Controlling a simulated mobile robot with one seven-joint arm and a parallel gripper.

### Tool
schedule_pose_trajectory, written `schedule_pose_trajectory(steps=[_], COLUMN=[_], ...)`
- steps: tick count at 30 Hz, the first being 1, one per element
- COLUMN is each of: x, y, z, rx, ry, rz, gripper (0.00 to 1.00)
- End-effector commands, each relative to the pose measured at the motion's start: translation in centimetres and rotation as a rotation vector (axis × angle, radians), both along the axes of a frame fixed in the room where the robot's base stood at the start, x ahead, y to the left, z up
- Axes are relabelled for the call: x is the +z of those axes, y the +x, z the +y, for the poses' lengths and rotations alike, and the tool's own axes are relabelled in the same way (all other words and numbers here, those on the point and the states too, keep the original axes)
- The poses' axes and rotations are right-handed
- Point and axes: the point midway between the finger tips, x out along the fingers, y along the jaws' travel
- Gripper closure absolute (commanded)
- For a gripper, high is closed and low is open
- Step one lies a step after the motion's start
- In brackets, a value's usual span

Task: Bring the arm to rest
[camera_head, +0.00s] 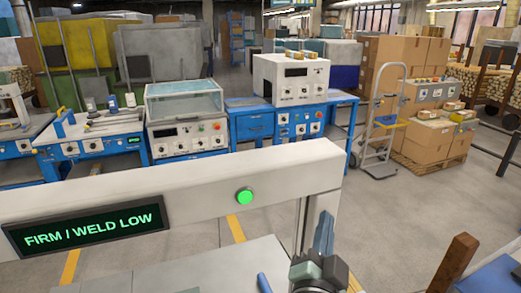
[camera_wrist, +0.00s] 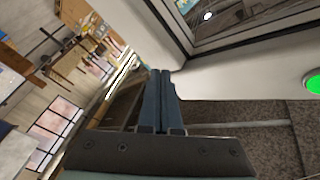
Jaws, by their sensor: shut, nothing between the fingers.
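My gripper (camera_head: 326,216) stands at the lower middle of the head view, its blue fingers pointing up beside the right end of a white machine frame (camera_head: 290,170). In the wrist view the two fingers of my gripper (camera_wrist: 161,73) lie side by side, shut, with nothing between them. The white frame (camera_wrist: 235,82) lies close beyond the fingertips there. Whether they touch it I cannot tell.
The frame carries a lit green button (camera_head: 244,196) and a display (camera_head: 87,228) reading "FIRM / WELD LOW". Blue workbenches with machines (camera_head: 186,120) stand behind. A hand truck (camera_head: 377,140) and cardboard boxes (camera_head: 432,140) are at the right. Open floor (camera_head: 400,215) lies right of the frame.

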Motion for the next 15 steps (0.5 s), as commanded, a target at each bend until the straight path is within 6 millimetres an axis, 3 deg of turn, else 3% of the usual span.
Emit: schedule_pose_trajectory(steps=[1,5,9,12,15], x=[3.9,12.9,22.3,27.7,31.5], y=[0.0,-1.3,-4.7,-8.0,-11.1], z=[1.0,3.6,6.6,8.6,10.1], rx=[0.017,0.042,0.039,0.018,-0.012], ry=[-0.059,-0.236,-0.442,-0.579,-0.688], rz=[-0.053,-0.171,-0.316,-0.416,-0.496], gripper=[1.0,1.0,1.0,1.0,1.0])
